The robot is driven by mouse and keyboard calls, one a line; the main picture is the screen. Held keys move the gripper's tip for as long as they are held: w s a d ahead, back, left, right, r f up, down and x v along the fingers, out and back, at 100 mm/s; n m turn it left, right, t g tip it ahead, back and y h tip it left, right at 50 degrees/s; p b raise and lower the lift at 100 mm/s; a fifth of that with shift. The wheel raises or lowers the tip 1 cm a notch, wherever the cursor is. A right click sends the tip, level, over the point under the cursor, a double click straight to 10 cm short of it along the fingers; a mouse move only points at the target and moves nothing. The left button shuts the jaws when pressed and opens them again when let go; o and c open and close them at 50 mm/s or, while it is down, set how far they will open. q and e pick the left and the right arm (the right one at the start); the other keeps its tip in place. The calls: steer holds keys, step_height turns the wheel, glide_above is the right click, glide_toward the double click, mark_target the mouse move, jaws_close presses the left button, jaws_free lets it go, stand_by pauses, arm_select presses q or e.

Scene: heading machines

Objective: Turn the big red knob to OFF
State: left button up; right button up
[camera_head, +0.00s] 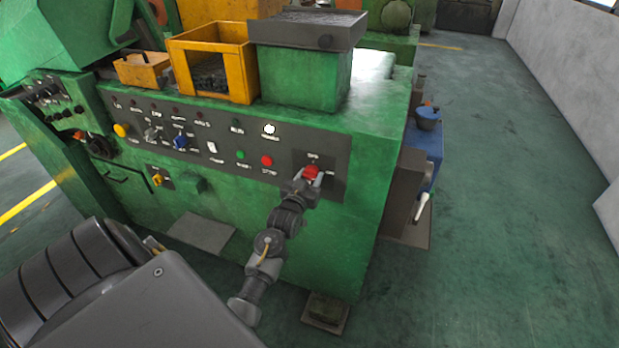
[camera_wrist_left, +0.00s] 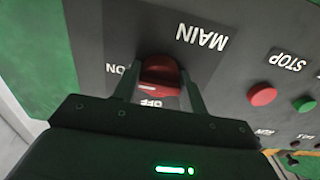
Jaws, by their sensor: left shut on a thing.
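The big red knob (camera_head: 311,173) sits on a dark square plate at the right end of the green machine's control panel. In the left wrist view the red knob (camera_wrist_left: 160,77) is under a "MAIN" label, with "ON" and "OFF" marks beside it. My left gripper (camera_head: 308,180) reaches the panel from below, and its two fingers (camera_wrist_left: 160,85) are on either side of the knob, shut on it. The fingers and gripper body hide part of the knob, so its exact pointing is hard to tell. My right gripper is not in view.
A red button (camera_head: 267,160) and a green button (camera_head: 240,154) sit left of the knob. A yellow crate (camera_head: 212,62) and a grey tray (camera_head: 307,28) stand on top of the machine. A blue unit (camera_head: 425,150) is at its right side. The floor at right is clear.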

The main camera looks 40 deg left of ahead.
arm_select(q)
steer(key=shift+n, duration=0.4)
steer(key=n+p, duration=0.1)
steer(key=n, duration=0.3)
steer(key=shift+r+p, duration=0.15)
steer(key=shift+p, duration=0.2)
steer(key=n+p, duration=0.1)
steer(key=n, duration=0.3)
steer(key=shift+n, duration=0.3)
steer(key=n+p, duration=0.1)
steer(key=n, duration=0.3)
steer(key=shift+d+p, duration=0.1)
steer(key=shift+p, duration=0.3)
steer(key=shift+n+p, duration=0.6)
steer(key=shift+n, duration=1.6)
steer(key=o, duration=1)
steer(key=shift+c, duration=0.2)
